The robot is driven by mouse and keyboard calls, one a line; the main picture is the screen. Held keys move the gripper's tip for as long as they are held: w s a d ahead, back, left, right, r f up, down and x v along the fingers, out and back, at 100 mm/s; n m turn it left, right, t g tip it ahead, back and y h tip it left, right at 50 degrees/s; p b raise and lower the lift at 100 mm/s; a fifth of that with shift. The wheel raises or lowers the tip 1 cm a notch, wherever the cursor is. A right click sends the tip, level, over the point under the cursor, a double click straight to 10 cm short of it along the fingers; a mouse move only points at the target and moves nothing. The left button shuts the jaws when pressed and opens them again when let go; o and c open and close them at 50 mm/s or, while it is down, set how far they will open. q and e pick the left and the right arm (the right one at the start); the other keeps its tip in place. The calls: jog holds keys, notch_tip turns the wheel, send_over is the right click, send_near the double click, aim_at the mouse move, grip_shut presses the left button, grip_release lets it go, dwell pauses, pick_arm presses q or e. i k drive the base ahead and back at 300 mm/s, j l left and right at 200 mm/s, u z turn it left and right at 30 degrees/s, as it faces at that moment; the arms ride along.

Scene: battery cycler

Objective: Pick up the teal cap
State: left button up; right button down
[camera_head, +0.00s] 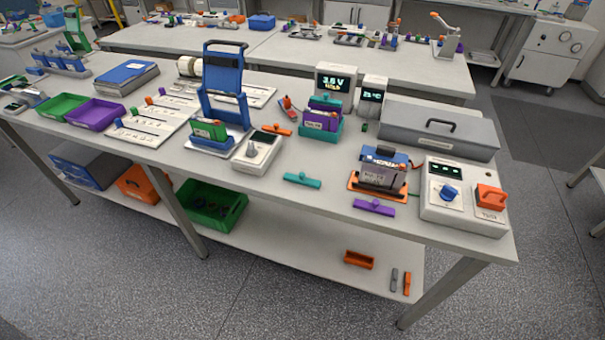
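The teal cap (302,180) is a flat bar with a small raised grip in its middle. It lies loose on the front half of the white bench (255,195), with bare surface around it. Neither of my grippers shows in the head view.
An orange cap (277,130) lies behind it and a purple cap (374,207) to its right. A white box with a knob (257,150) stands to its left. A battery on an orange base (378,178) stands to its right, and a purple battery in a teal holder (321,122) behind.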

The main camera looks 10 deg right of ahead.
aim_at(301, 180)
jog(key=i+j+z, duration=0.4)
jog(key=j+z, duration=0.15)
jog(key=i+j+z, duration=0.15)
jog(key=j+z, duration=0.15)
jog(key=i+j+z, duration=0.1)
jog(key=j+z, duration=0.15)
jog(key=j, duration=0.25)
